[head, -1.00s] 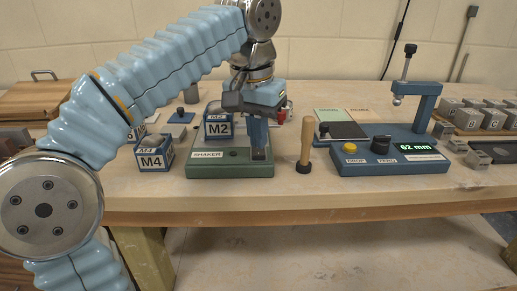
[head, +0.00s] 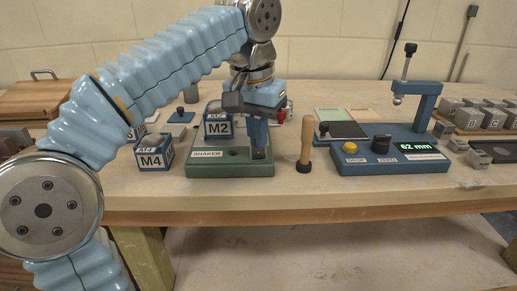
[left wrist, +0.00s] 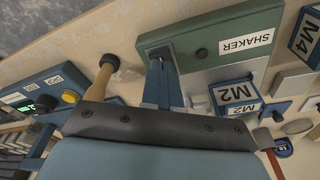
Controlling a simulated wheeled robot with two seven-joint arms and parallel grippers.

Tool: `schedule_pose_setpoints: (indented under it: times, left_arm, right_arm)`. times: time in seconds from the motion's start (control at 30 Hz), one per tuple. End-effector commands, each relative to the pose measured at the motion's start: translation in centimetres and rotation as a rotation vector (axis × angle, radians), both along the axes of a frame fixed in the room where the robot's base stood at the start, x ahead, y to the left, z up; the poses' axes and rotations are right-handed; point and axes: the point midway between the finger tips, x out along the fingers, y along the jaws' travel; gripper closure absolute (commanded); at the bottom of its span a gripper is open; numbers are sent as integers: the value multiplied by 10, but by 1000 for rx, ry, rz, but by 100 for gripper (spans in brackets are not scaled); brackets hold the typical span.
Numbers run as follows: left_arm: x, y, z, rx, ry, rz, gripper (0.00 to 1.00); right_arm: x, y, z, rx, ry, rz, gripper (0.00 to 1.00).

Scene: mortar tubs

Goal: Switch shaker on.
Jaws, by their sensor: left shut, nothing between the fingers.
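The shaker (head: 205,171) is a green box with a white SHAKER label, near the front of the bench; it also shows in the left wrist view (left wrist: 205,48). My left gripper (head: 260,153) is shut and empty, pointing down at the shaker's right end. Its blue fingers (left wrist: 158,62) reach a grey part there, mostly hidden; I cannot tell whether they touch it.
A wooden-handled tool (head: 305,148) stands just right of the shaker. A blue gauge (head: 390,164) reading 62 mm is further right. The tub M4 (head: 152,158) is to the left. Grey cubes (head: 468,118) fill the far right. The bench front edge is clear.

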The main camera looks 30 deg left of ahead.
Motion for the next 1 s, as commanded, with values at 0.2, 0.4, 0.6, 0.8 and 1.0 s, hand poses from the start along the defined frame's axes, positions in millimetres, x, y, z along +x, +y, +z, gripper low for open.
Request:
schedule_pose_setpoints:
  times: [0.2,0.4,0.6,0.8,1.0]
  left_arm:
    - [0,0,-4,0,0,0,100]
    - [0,0,-7,0,0,0,100]
    - [0,0,-10,0,0,0,100]
    - [0,0,-13,0,0,0,100]
    - [0,0,-9,0,0,1,100]
  right_arm:
    - [0,0,-3,0,0,0,57]
    - [0,0,-5,0,0,0,57]
    - [0,0,-8,0,0,0,57]
    - [0,0,-10,0,0,0,57]
    - [0,0,-6,0,0,0,57]
